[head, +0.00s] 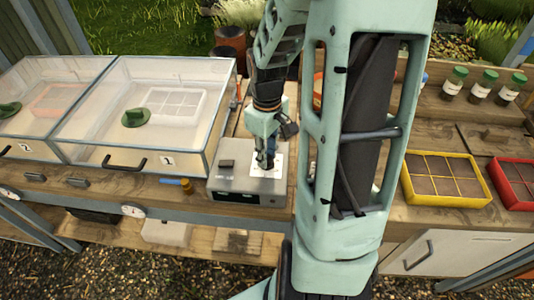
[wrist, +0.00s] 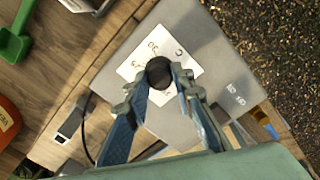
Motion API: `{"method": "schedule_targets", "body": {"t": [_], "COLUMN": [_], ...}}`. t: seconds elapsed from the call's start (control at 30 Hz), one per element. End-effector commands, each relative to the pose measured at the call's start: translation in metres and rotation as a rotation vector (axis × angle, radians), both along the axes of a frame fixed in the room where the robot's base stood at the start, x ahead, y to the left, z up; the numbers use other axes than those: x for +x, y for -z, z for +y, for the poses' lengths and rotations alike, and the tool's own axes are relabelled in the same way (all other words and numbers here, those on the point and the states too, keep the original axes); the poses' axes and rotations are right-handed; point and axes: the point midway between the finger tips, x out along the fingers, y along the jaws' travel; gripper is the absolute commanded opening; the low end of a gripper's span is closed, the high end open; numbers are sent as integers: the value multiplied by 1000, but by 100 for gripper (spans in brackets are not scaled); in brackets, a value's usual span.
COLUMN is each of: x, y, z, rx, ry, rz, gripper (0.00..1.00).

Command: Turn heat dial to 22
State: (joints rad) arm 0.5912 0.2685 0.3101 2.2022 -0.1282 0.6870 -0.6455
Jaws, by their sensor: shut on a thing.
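The heat dial is a round black knob (wrist: 159,71) on a white scale plate (wrist: 138,64) with numbers, on top of a grey control box (head: 246,187). In the wrist view my gripper (wrist: 160,80) has its two blue-grey fingers on either side of the knob, shut on it. In the head view my gripper (head: 266,161) reaches straight down onto the white plate and hides the knob. I cannot read which number the dial points to. Two small displays show on the box's front in the head view, too small to read.
Clear-lidded propagator boxes (head: 140,110) stand left of the control box. A yellow divided tray (head: 446,178), a red tray (head: 515,183) and several green-capped bottles (head: 484,82) are to the right. In the wrist view a green scoop (wrist: 14,42) and an orange object (wrist: 6,122) lie at left.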

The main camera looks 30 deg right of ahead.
Motion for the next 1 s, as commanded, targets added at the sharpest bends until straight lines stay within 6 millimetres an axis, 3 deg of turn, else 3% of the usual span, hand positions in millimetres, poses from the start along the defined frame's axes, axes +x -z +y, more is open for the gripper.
{"method": "schedule_targets", "body": {"t": [0.23, 0.6, 1.0], "x": [0, 0, 0], "y": [1, 1, 0], "z": [0, 0, 0], "rx": [-1, -1, 0], "ry": [47, 382, 421], "rz": [0, -1, 1], "gripper": [0, 0, 0]}}
